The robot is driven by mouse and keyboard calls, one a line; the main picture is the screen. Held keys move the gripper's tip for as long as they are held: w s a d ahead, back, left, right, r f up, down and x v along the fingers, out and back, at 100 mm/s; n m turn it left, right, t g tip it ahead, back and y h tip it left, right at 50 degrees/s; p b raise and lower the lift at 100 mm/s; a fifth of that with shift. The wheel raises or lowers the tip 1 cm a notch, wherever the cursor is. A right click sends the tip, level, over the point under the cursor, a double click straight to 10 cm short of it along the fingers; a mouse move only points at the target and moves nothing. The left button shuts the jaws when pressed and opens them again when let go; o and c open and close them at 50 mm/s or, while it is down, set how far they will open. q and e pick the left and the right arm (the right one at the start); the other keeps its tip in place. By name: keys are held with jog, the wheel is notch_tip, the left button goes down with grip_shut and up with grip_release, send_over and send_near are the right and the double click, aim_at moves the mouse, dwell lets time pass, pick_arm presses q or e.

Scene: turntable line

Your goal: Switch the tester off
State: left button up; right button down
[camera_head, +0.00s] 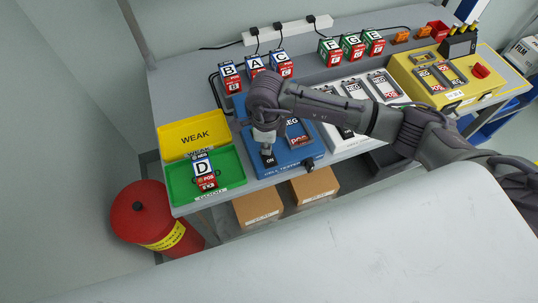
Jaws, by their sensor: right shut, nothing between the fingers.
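The tester is a blue box (288,163) near the left-middle of the workbench, with "CELL TESTER" lettering on its front edge. A dark switch (268,160) marked "ON" sits at its front left. My right gripper (266,146) points down just above this switch, fingers shut and empty. I cannot tell whether the fingertips touch the switch. A cell marked "NEG" and "POS" (297,132) lies in the tester, partly hidden by my right arm. A black knob (308,163) is at the tester's front right. My left gripper is out of view.
A green tray (233,174) holds cell D (203,171); a yellow "WEAK" tray (182,131) is behind it. Cells B, A, C stand behind the tester (256,68), and F, G, E farther right (352,46). A white charger-like unit (342,140) and yellow box (482,88) are right.

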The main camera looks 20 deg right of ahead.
jog(key=shift+f, duration=0.1)
jog(key=shift+r+p, duration=1.95)
jog(key=shift+r, duration=1.55)
